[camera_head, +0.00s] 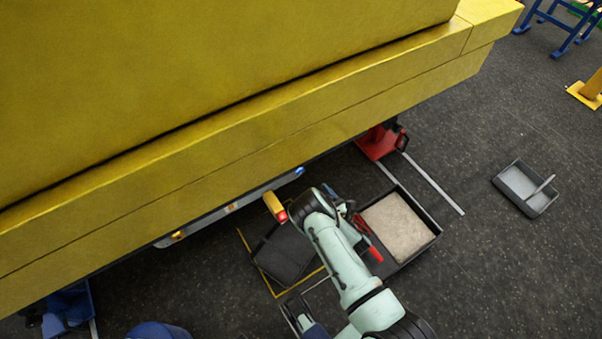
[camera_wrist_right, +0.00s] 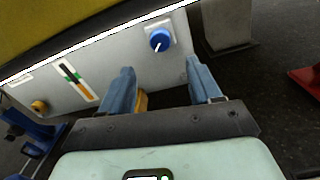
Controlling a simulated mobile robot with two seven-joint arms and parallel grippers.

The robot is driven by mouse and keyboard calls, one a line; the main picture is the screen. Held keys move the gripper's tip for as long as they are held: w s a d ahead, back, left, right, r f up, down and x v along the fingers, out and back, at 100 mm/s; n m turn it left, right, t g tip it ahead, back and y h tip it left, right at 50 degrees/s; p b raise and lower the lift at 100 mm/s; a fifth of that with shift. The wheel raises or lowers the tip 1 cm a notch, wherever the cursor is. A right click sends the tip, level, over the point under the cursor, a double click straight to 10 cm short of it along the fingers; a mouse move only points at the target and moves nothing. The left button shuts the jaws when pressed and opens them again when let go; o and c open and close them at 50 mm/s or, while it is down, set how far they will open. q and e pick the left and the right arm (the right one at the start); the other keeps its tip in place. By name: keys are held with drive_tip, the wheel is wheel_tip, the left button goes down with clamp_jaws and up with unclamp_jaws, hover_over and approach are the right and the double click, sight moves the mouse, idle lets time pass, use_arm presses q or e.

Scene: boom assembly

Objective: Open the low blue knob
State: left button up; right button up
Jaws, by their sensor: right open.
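The low blue knob (camera_wrist_right: 160,39) sits on a light square plate at the right end of a grey panel (camera_wrist_right: 120,60) in the right wrist view. A white mark shows on its lower face. A blue spot that looks like this knob (camera_head: 299,171) shows under the yellow boom in the head view. My right gripper (camera_wrist_right: 160,66) is open, with one blue finger on each side and nothing between the tips. The knob lies ahead of the gap, apart from the fingers. In the head view my right arm hides most of that gripper.
The large yellow boom (camera_head: 250,145) overhangs the panel. A yellow-orange knob (camera_wrist_right: 39,106) and a striped gauge (camera_wrist_right: 75,80) are farther left on the panel. A tray with a beige filling (camera_head: 398,226) and a dark tray (camera_head: 284,254) are on the floor.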

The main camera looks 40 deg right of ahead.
sight(301, 172)
use_arm(q)
drive_tip(key=shift+t+y, duration=0.3)
drive_tip(key=shift+t, duration=0.2)
drive_tip(key=w+f, duration=0.1)
drive_tip(key=w+a+b, duration=0.1)
drive_tip(key=w+f, duration=0.1)
drive_tip(key=shift+w+a+f+b, duration=0.25)
drive_tip(key=shift+a+f+b, duration=0.1)
use_arm(e)
drive_tip(key=w, duration=0.7)
drive_tip(key=w+d, duration=0.1)
drive_tip(key=w, duration=0.3)
drive_tip(key=shift+s, duration=0.1)
drive_tip(key=c, duration=1)
